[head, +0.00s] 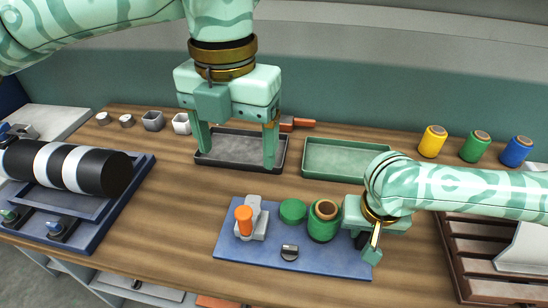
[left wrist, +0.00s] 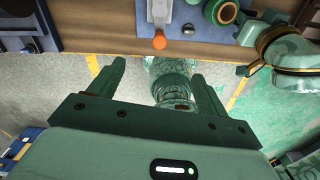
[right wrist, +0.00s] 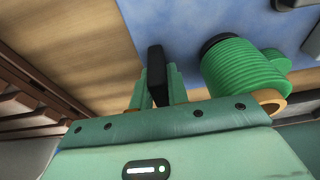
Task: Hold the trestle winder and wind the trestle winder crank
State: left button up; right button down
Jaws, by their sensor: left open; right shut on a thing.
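The trestle winder appears to be the blue base (head: 230,247) with parts mounted on it, at the front middle of the table. Its crank looks like the grey piece with an orange knob (head: 244,216), which also shows in the left wrist view (left wrist: 159,41). A green spool (head: 322,228) and a green disc (head: 292,211) stand on the base. My right gripper (head: 367,245) is shut on a black upright grip (right wrist: 156,72) at the base's right end, beside the spool. My left gripper (head: 237,158) is open and empty, raised and apart from the knob.
A dark grey tray (head: 232,168) and a green tray (head: 340,173) lie behind the base. Yellow (head: 432,141), green (head: 475,147) and blue (head: 517,151) spools stand at the back right. A black-and-white striped roll (head: 80,168) is at left. Bare wood lies left of the base.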

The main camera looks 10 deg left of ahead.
jog(key=c, duration=1.3)
grip_release()
pick_arm(q)
notch_tip(320, 180, up, 8)
jog(key=s+r+t+p, duration=0.1)
jog(key=s+r+p, duration=0.3)
jog(key=r+p, duration=0.7)
notch_tip(320, 180, up, 4)
jog(key=shift+s+r+p, duration=0.15)
jog(key=shift+r+p, duration=0.05)
jog(key=shift+p, duration=0.1)
pick_arm(e)
jog(key=v, duration=0.6)
jog(key=w+v, duration=0.1)
jog(key=v, duration=0.6)
jog(key=w+v, duration=0.1)
jog(key=v, duration=0.6)
jog(key=shift+r, duration=0.15)
pick_arm(q)
jog(key=shift+f, duration=0.1)
